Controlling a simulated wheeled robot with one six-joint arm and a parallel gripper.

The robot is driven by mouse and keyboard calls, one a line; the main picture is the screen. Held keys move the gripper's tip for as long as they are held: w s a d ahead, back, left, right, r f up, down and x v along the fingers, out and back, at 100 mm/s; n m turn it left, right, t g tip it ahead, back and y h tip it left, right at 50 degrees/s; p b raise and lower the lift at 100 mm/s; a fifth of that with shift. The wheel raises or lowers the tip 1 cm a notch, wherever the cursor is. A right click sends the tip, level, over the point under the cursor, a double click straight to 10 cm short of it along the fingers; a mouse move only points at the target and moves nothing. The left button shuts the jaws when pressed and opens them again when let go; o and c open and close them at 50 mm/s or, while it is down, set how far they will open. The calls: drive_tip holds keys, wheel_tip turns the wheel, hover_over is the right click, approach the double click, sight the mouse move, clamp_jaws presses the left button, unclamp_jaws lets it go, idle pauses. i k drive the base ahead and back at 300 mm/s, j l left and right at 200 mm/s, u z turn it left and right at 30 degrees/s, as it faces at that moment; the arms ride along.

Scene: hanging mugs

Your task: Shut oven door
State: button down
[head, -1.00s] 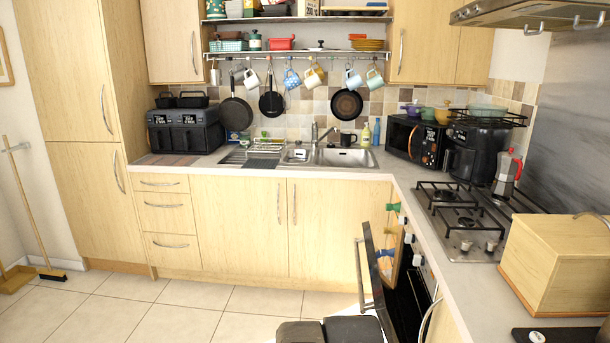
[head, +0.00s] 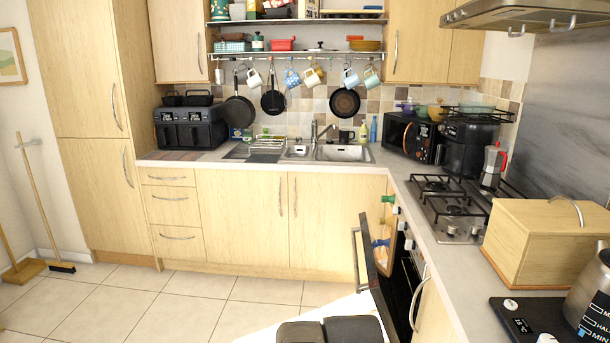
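The oven door (head: 369,262) stands partly open, tilted out from the oven (head: 406,272) under the right-hand counter. Its handle (head: 356,260) runs along the outer left edge. The dark oven cavity shows to the right of the door. A dark part of my own body (head: 330,331) shows at the bottom middle, left of the door's lower part. My gripper's fingers cannot be made out in the head view.
The hob (head: 450,207), a wooden bread box (head: 540,242) and a kettle (head: 590,295) are on the right counter. Cloths (head: 383,243) hang by the oven front. The tiled floor (head: 190,300) to the left is clear. A broom (head: 50,220) leans at far left.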

sight(379, 285)
drive_tip(key=i+j, duration=0.15)
drive_tip(key=i, duration=0.3)
drive_tip(key=i+j, duration=0.1)
drive_tip(key=i, duration=0.3)
drive_tip(key=k+z, duration=0.2)
drive_tip(key=k+l, duration=0.05)
drive_tip(key=k, duration=0.05)
